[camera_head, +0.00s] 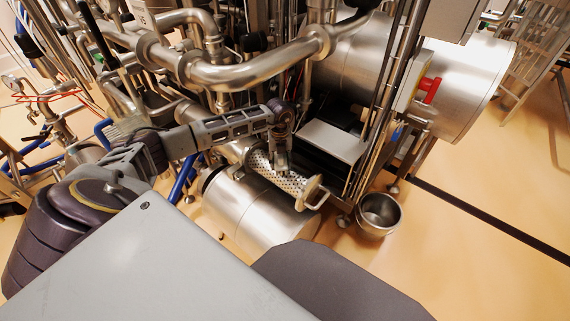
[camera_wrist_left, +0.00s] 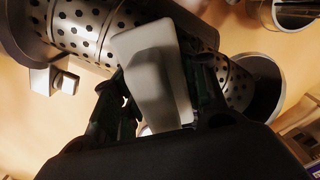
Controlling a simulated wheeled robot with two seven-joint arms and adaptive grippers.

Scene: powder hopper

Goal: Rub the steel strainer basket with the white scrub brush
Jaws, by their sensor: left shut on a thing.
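The steel strainer basket (camera_head: 295,185) is a perforated metal cylinder with a flanged end and handle at its lower right. It lies slanted in the middle of the head view. In the left wrist view the perforated basket (camera_wrist_left: 80,27) shows on both sides of the brush. My left gripper (camera_head: 281,165) is over the basket, pointing down. In the left wrist view it is shut on the white scrub brush (camera_wrist_left: 155,75), a pale block between its dark fingers. The brush overlaps the basket there; whether they touch cannot be told. My right gripper is not in view.
A large steel cylinder (camera_head: 250,208) lies below the basket. A steel bowl (camera_head: 379,212) is to its right, near a vertical frame. Thick steel pipes (camera_head: 250,70) run above my left arm. The orange floor at the right is mostly open.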

